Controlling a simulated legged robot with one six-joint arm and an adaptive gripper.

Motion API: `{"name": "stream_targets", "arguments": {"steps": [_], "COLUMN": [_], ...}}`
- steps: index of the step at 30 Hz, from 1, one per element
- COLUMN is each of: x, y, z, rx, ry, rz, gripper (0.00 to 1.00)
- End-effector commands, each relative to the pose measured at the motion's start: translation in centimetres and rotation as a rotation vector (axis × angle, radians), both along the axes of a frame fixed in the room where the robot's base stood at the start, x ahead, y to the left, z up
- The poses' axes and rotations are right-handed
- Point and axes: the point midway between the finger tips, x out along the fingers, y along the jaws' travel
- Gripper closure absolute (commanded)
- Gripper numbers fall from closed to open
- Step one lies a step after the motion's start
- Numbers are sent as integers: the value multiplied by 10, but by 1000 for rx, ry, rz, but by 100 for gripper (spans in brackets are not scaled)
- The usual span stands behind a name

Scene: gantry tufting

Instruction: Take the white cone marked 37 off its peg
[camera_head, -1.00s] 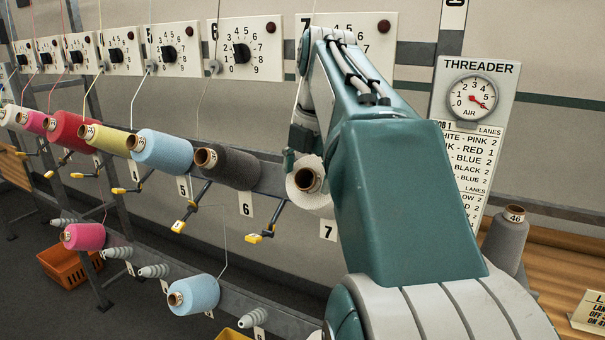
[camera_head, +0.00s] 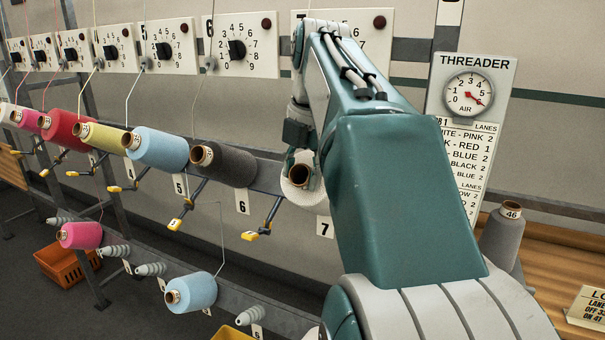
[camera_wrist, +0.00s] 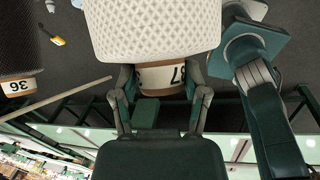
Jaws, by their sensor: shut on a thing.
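The white cone (camera_head: 310,197) is at lane 7, its brown tube end facing out. In the wrist view the white cone (camera_wrist: 155,30) fills the top, and its tube's pale label reads 37 upside down. My gripper (camera_wrist: 163,88) has one finger on each side of the brown tube end and is shut on it. In the head view my gripper (camera_head: 292,158) is at the tube end, partly hidden by my arm. The peg inside the cone is hidden, so I cannot tell how far the cone sits on it.
A dark grey cone (camera_head: 230,167) marked 36 hangs close on the left, with a blue cone (camera_head: 162,149) beyond it. Yellow-tipped levers (camera_head: 250,236) stick out below. A grey cone (camera_head: 502,240) marked 46 stands at right, below the threader panel (camera_head: 495,75).

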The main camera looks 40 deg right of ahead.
Motion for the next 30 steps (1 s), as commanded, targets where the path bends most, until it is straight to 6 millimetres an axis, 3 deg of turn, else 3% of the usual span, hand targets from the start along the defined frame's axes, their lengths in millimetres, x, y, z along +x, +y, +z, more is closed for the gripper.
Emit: {"name": "stream_targets", "arguments": {"steps": [14,30], "x": [-1,-10], "y": [4,24], "z": [5,20], "rx": [-4,-4], "ry": [-4,-5], "rz": [0,2], "gripper": [100,100]}}
